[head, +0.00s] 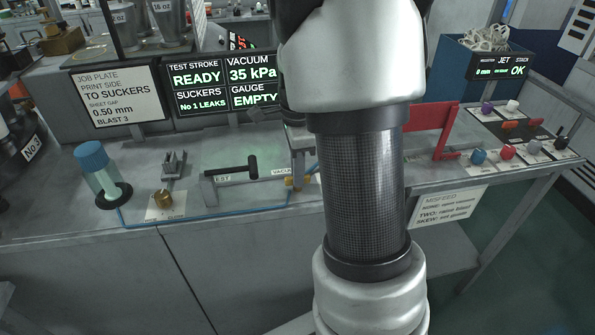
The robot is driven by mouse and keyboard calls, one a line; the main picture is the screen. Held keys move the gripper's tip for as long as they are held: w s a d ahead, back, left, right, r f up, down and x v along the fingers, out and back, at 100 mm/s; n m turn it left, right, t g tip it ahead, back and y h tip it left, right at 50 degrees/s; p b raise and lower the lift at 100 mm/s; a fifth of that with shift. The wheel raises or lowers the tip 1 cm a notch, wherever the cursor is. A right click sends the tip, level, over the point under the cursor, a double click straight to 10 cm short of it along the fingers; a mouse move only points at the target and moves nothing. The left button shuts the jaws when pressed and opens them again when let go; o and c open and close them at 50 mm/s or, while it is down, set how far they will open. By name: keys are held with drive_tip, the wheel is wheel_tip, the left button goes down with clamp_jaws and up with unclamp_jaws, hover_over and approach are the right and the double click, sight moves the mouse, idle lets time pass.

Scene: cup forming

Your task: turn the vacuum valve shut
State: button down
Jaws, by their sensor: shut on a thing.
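The vacuum valve (292,182) is a small brass-yellow fitting on the blue air line, beside a label that reads "VACU…". My gripper (299,168) points down at it from above, mostly hidden behind my arm. Its visible grey finger reaches the valve, and the jaws are shut on it. The handle's angle is hidden.
To the right are a red bracket (432,128) and several coloured knobs. My arm covers the bench's middle.

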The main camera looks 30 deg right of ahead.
drive_tip(key=shift+n, duration=0.3)
drive_tip(key=n, duration=0.4)
drive_tip(key=shift+n+p, duration=0.3)
drive_tip(key=shift+p, duration=0.1)
drive_tip(key=n, duration=0.9)
drive_tip(key=shift+n, duration=1.8)
drive_tip(key=c, duration=1.8)
unclamp_jaws()
drive_tip(key=shift+r, duration=0.1)
